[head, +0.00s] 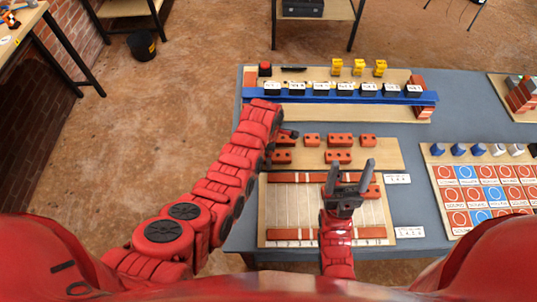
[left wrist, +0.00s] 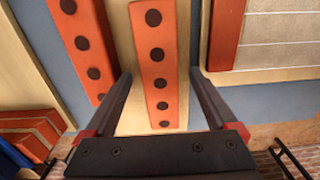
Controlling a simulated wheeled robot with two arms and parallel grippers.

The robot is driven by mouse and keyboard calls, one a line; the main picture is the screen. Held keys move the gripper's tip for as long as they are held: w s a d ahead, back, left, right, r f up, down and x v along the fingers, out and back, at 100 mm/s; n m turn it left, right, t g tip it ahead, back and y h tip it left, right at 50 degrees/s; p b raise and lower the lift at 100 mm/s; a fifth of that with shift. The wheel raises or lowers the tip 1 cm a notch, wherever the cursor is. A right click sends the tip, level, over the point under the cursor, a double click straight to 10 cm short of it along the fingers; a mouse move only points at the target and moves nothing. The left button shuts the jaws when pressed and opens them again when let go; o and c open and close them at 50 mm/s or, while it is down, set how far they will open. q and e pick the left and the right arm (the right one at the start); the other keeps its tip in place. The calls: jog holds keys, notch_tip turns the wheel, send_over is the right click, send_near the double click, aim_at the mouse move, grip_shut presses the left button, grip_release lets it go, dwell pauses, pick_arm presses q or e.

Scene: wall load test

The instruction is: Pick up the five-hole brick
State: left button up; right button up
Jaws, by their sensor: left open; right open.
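In the left wrist view an orange brick (left wrist: 158,68) with a row of several round dark holes lies on the pale wooden board. In the head view a brick (head: 281,157) lies beside my left arm, whose gripper is mostly hidden. My right gripper (head: 351,172) is open and empty above the grooved board (head: 300,210).
More orange bricks (head: 340,140) lie on the wooden strip nearby. A blue rail (head: 330,96) with labelled black blocks runs behind them. A board of picture cards (head: 485,190) is at the right. Orange strips (head: 290,234) lie on the grooved board.

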pick_arm(q)
jog(key=shift+f, duration=0.25)
grip_shut()
dwell(0.3)
